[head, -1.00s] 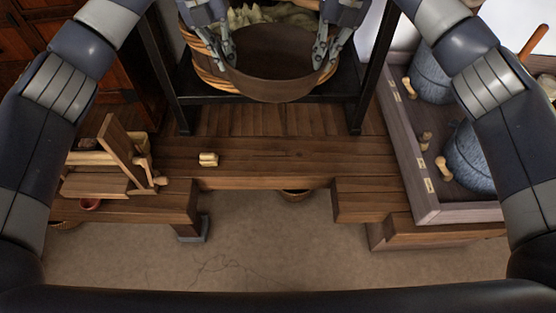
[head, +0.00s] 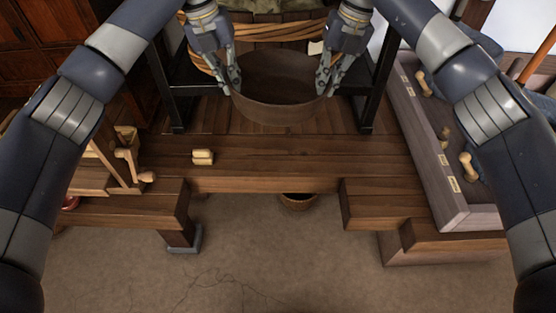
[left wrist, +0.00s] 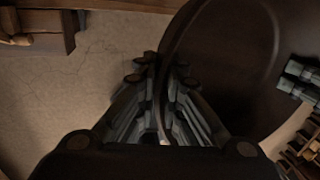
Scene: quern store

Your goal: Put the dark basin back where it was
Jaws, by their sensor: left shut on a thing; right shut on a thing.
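The dark basin (head: 278,88) is a round, dark brown vessel held in the upper middle of the head view, between my two grippers. My left gripper (head: 233,88) is shut on its left rim. My right gripper (head: 322,88) is shut on its right rim. In the left wrist view, the basin (left wrist: 235,65) fills the upper right, and its rim passes between the fingers of my left gripper (left wrist: 165,75). The basin appears to be above the wooden platform, in front of the black stand (head: 372,110). Its underside is hidden.
A larger rope-bound tub (head: 270,32) is behind the basin on the stand. A small yellowish block (head: 203,157) lies on the wooden platform (head: 290,160). A grey-walled tray (head: 440,165) is at right; a small tub (head: 298,201) is below the platform's edge. The platform's middle is clear.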

